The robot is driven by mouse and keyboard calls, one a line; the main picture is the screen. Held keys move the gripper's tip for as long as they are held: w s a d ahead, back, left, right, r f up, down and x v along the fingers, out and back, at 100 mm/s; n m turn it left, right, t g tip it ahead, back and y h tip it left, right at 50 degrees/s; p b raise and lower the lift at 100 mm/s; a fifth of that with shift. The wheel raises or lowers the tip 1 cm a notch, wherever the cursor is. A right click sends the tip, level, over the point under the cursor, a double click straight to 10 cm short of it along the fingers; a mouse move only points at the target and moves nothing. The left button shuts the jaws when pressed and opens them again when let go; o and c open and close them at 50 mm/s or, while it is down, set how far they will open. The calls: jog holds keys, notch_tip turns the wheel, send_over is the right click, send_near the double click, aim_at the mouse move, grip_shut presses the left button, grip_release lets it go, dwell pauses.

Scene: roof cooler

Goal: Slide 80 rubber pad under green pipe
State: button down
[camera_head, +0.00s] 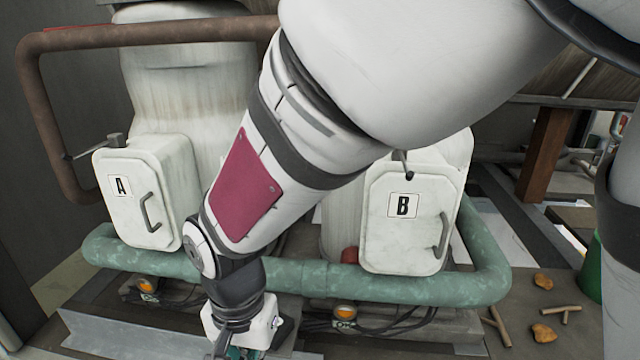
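The green pipe (400,288) runs across the picture in front of the two white units, bending back at both ends. My arm hangs down across the middle and hides part of it. My gripper (241,350) is at the bottom edge, in front of and below the pipe. Its fingers are mostly cut off by the frame. A small teal patch shows between or on the fingers, but I cannot tell whether it is a held thing. No rubber pad marked 80 can be made out.
White box A (140,195) and box B (405,220) have handles and stand behind the pipe. A rusty brown pipe (150,35) bends around the left. Orange-capped fittings (344,313) and cables lie below the green pipe. Twigs and dry leaves (543,333) lie at right.

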jog(key=shift+w+d+f, duration=0.15)
jog(key=shift+w+f, duration=0.5)
jog(key=shift+w, duration=0.35)
jog(key=shift+w+d+f, duration=0.1)
jog(key=shift+w+f, duration=0.55)
jog(key=shift+w, duration=0.35)
jog(key=w, duration=0.6)
jog(key=shift+w+d, duration=0.1)
jog(key=shift+d, duration=0.25)
jog(key=shift+s, duration=0.2)
